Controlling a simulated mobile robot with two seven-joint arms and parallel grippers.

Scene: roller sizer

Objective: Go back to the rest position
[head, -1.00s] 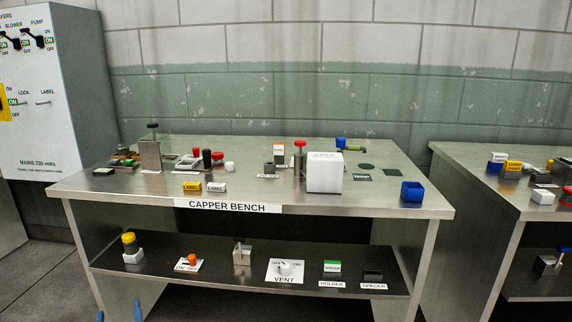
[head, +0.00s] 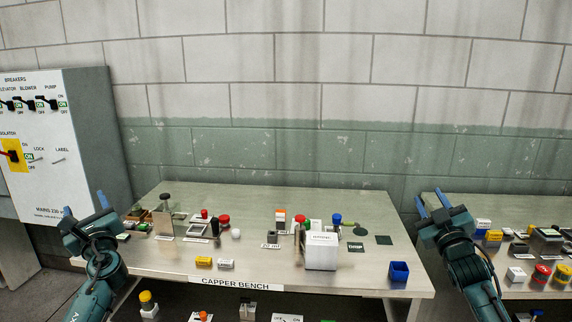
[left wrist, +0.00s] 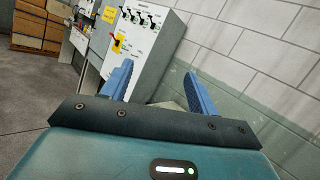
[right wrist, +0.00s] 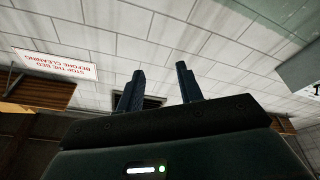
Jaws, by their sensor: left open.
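My left gripper (head: 84,212) is raised at the left end of the capper bench in the head view. Its blue fingers stand apart with nothing between them, and they also show in the left wrist view (left wrist: 158,90). My right gripper (head: 432,206) is raised at the right end of the bench, by the gap to the second bench. Its blue fingers are apart and empty in the right wrist view (right wrist: 158,88), pointing up towards the wall.
The capper bench (head: 330,198) holds a white block (head: 321,251), a blue box (head: 398,271) and yellow and white label blocks. A second bench (head: 440,290) with small parts stands at right. A breaker cabinet (head: 45,140) stands at left.

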